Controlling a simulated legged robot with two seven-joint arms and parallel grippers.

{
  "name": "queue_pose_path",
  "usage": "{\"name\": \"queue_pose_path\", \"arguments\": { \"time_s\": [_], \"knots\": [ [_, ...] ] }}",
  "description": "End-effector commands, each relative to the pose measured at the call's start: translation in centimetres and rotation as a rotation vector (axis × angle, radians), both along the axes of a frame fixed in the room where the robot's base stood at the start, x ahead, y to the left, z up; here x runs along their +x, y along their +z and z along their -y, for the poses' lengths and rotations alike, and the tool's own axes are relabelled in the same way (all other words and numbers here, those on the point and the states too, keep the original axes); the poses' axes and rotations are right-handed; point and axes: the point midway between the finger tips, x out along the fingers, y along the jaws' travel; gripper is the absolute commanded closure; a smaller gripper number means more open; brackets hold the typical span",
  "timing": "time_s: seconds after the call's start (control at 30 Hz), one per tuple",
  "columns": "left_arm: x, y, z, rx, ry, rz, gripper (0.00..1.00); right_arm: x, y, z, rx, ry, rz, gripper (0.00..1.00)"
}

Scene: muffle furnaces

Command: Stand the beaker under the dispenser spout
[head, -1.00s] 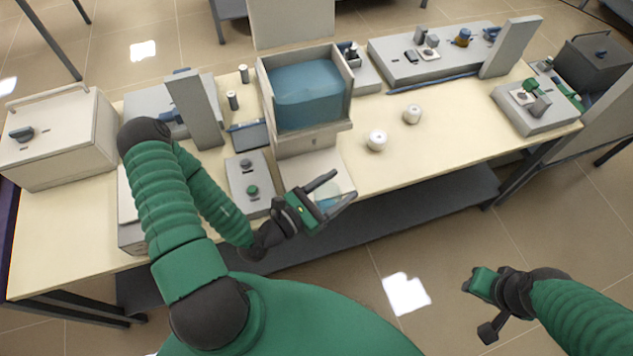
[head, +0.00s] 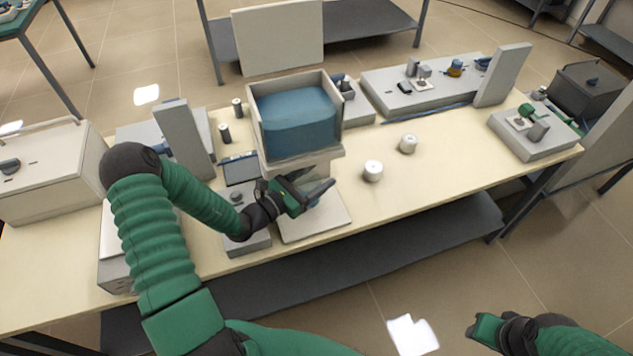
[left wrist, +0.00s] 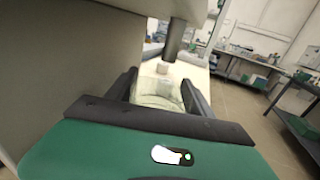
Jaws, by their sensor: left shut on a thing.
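The dispenser (head: 300,160) is a pale box with an open top and blue contents, standing over a light base plate (head: 325,225). My left gripper (head: 318,188) is just below its front and above the plate. In the left wrist view it is shut on the clear beaker (left wrist: 158,92), which sits upright-looking between the two dark fingers. A dark spout (left wrist: 175,40) hangs just above and beyond the beaker there; whether they line up is unclear. In the head view the beaker is mostly hidden by the gripper.
A grey control box (head: 250,240) stands left of the plate, close to my left wrist. A grey upright block (head: 184,140) stands at the left. The table's front right is clear.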

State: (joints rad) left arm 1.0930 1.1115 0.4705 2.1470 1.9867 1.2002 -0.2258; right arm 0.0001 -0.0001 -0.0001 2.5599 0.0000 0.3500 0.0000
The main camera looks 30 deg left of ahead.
Motion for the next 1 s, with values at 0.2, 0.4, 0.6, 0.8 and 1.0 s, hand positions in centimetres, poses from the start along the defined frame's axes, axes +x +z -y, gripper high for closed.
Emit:
{"name": "queue_pose_path", "arguments": {
  "time_s": [0.2, 0.4, 0.6, 0.8, 1.0],
  "knots": [
    [0.0, -2.4, -0.1, -0.002, 0.001, 0.000, 1.00, 0.0, -0.4, 0.0, 0.000, 0.000, 0.000, 0.65],
    [-0.1, -2.4, -0.1, -0.002, 0.001, -0.001, 0.30, 0.0, -0.4, 0.0, 0.000, 0.000, 0.000, 0.65],
    [-0.1, -2.3, 0.0, 0.000, 0.001, 0.000, 0.30, 0.0, -0.4, 0.0, 0.000, 0.000, 0.000, 0.65],
    [-1.7, -2.4, -0.7, -0.001, 0.004, -0.003, 0.30, 0.0, -0.4, 0.0, 0.000, 0.000, 0.000, 0.65],
    [-6.6, -2.4, -2.6, -0.001, 0.006, -0.003, 0.30, 0.0, -0.5, 0.0, 0.000, 0.000, 0.000, 0.65]
  ]
}}
